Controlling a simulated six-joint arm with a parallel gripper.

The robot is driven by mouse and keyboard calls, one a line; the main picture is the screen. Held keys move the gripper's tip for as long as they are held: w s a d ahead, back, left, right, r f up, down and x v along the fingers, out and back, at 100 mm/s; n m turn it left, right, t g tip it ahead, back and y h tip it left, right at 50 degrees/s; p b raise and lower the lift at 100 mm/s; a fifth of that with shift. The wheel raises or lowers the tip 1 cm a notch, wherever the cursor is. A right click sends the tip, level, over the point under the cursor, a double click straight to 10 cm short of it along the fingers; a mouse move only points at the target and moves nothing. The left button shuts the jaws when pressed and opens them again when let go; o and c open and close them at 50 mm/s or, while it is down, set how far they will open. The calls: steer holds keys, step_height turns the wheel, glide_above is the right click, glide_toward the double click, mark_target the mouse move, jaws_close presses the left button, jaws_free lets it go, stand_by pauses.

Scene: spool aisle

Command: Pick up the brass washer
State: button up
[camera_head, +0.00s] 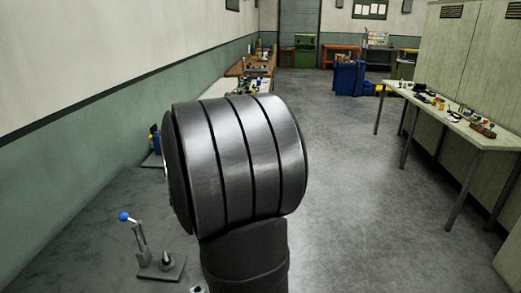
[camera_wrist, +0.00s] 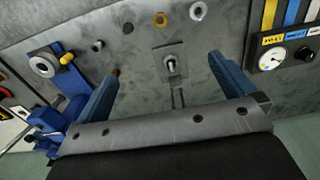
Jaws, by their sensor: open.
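In the wrist view, a small brass-coloured ring, which looks like the brass washer (camera_wrist: 160,20), lies on the grey surface near the top edge, left of a silver ring (camera_wrist: 197,11). My gripper (camera_wrist: 163,66) shows two blue fingers spread wide with nothing held between them. The washer appears beyond the fingertips, apart from them; the exact distance is hard to tell. In the head view my own arm fills the middle, and neither the washer nor my gripper can be made out.
A small plate with an upright post (camera_wrist: 170,65) shows between the fingers. A blue vise-like device (camera_wrist: 48,120) is at left; a gauge panel (camera_wrist: 285,55) is at upper right. A blue-knobbed lever (camera_head: 125,217) stands on the surface at left in the head view. A side bench (camera_head: 455,128) runs along the right.

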steer(key=c, duration=0.8)
step_height(320, 180, down, 17)
steer(key=shift+s+d+f, duration=0.1)
steer(key=shift+d, duration=0.05)
steer(key=shift+f, duration=3.05)
steer(key=shift+f, duration=0.25)
steer(key=c, duration=1.1)
